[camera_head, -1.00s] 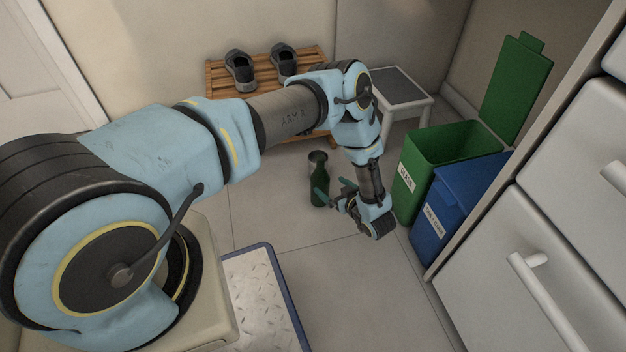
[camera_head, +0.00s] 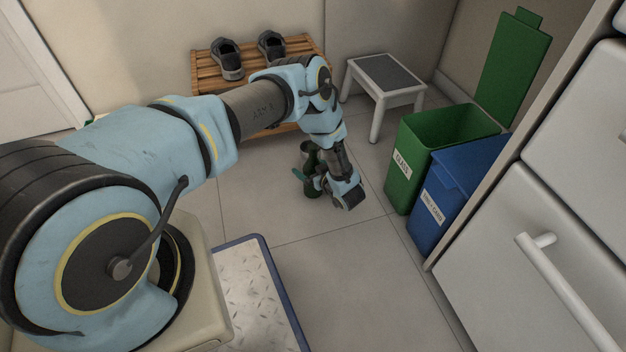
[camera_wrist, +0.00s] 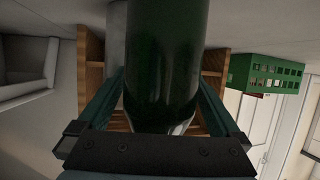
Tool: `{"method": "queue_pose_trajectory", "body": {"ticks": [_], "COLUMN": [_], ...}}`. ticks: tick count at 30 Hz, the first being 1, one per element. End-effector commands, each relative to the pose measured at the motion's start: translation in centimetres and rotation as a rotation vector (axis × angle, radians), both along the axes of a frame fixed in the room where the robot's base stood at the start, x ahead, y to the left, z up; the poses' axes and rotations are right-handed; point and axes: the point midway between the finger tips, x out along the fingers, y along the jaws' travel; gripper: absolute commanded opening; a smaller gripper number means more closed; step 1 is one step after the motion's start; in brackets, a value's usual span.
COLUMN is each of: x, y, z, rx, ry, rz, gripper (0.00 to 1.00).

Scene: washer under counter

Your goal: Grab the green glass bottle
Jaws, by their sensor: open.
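The green glass bottle (camera_head: 310,186) stands upright on the tiled floor, partly hidden behind my arm in the head view. In the wrist view the bottle (camera_wrist: 163,60) fills the middle of the picture, between the two fingers of my gripper. My gripper (camera_head: 306,178) is low near the floor, with its fingers reaching to either side of the bottle. In the wrist view my gripper (camera_wrist: 160,92) is open, and I cannot tell whether either finger touches the glass.
A wooden shoe rack (camera_head: 208,86) with dark shoes stands behind the bottle. A white step stool (camera_head: 384,82) is at the back. A green glass bin (camera_head: 403,178) and a blue bin (camera_head: 438,207) stand to the right, beside white drawers (camera_head: 510,250). Floor between is clear.

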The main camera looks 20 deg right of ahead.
Motion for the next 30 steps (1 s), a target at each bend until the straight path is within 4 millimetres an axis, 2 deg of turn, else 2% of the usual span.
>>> {"method": "queue_pose_trajectory", "body": {"ticks": [7,30], "x": [0.2,0.16], "y": [0.01,0.01], "z": [-0.03,-0.03], "rx": [0.0,-0.001], "ry": [0.0,0.001], "rz": [-0.001,-0.001], "gripper": [0.98,0.11]}}
